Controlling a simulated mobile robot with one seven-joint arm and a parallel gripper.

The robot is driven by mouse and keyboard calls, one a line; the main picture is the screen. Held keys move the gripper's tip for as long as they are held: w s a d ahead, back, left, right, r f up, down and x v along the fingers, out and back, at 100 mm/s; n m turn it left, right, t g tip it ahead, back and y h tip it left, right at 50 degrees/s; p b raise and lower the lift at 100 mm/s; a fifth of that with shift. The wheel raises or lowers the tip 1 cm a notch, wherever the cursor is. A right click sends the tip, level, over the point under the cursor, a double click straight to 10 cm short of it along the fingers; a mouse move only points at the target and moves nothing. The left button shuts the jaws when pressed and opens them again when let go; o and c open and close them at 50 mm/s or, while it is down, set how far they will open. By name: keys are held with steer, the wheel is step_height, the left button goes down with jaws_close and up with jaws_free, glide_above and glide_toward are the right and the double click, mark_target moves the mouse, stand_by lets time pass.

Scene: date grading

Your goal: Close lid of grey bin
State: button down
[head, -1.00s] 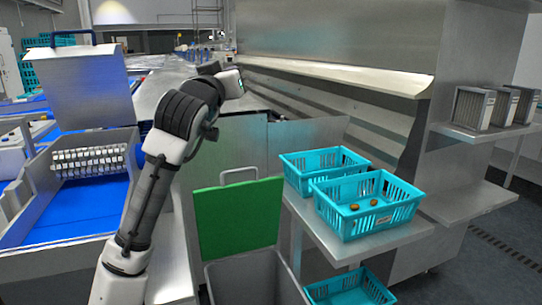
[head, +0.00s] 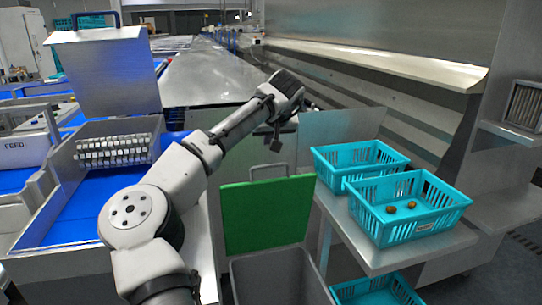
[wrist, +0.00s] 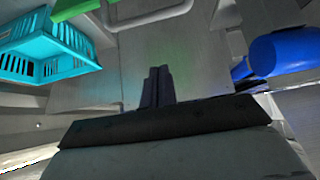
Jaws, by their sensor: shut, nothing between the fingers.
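The grey bin (head: 282,277) stands on the floor at the lower middle of the head view. Its green lid (head: 266,212) stands open, tilted up at the back of the bin, with a metal handle loop (head: 270,168) along its top edge. The handle also shows in the wrist view (wrist: 150,20), with a strip of the green lid (wrist: 75,8) beside it. My gripper (head: 276,144) is above the lid's handle in the head view and apart from it. Its fingers (wrist: 157,86) are together and empty in the wrist view.
Teal crates (head: 407,207) stand on a steel shelf right of the bin, the front one holding two dates. Another teal crate (head: 375,292) sits lower, beside the bin. A steel hopper with a blue chute (head: 85,205) stands left. A steel panel rises behind the lid.

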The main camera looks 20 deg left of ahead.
steer(key=shift+w+a+f+p, duration=0.1)
steer(key=shift+f+p, duration=0.25)
steer(key=shift+f, duration=1.2)
steer(key=shift+w+f+p, duration=0.1)
steer(key=shift+f+p, duration=0.25)
steer(key=shift+f, duration=1.2)
steer(key=shift+s+f, duration=0.1)
steer(key=shift+f, duration=0.05)
